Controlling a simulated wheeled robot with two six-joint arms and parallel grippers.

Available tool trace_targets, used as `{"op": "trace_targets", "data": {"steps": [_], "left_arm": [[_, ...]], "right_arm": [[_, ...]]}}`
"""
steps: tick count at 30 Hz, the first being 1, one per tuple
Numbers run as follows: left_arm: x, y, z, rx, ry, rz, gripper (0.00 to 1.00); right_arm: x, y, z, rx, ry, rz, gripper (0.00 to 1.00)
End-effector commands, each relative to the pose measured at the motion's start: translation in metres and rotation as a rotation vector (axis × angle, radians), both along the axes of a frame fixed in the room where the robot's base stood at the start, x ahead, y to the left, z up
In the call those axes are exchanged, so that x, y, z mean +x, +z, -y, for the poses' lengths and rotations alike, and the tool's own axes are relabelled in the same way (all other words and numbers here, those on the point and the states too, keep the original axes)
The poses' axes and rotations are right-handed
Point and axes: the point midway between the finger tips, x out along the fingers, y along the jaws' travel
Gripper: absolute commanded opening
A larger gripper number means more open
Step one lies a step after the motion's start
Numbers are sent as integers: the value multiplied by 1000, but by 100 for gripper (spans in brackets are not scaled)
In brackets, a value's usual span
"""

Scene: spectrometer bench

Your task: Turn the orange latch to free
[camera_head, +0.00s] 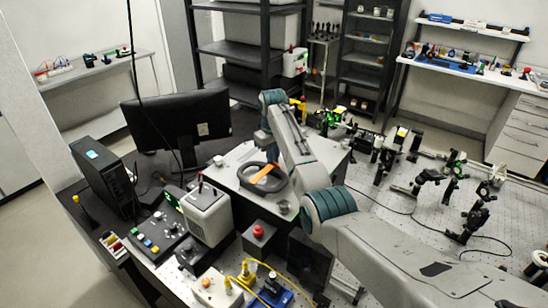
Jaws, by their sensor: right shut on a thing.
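The orange latch (264,174) is a flat bar lying slantwise across a dark round fitting (250,184) on top of the grey bench unit (228,170). My right arm comes in from the lower right, bends over the bench and points down behind the latch. My right gripper (271,158) is small and dark here, at the far right end of the latch. It is shut on the latch, though my wrist partly hides the fingers. My left gripper is not in view.
A black monitor (178,122) and a computer tower (102,177) stand at the left. A grey box (207,213), a red button (259,231) and yellow cables (247,277) are in front. Several optics mounts (430,178) crowd the perforated table at the right.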

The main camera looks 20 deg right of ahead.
Motion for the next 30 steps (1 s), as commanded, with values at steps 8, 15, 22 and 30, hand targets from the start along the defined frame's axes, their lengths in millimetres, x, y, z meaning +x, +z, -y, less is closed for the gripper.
{"op": "trace_targets", "data": {"steps": [8,15,22,30], "left_arm": [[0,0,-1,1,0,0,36],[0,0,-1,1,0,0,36],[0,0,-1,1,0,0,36],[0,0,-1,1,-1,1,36]], "right_arm": [[0,0,-2,0,132,4,0],[0,0,-3,1,179,4,0],[0,0,-3,1,185,4,0],[-1,0,-3,1,184,4,26]]}}
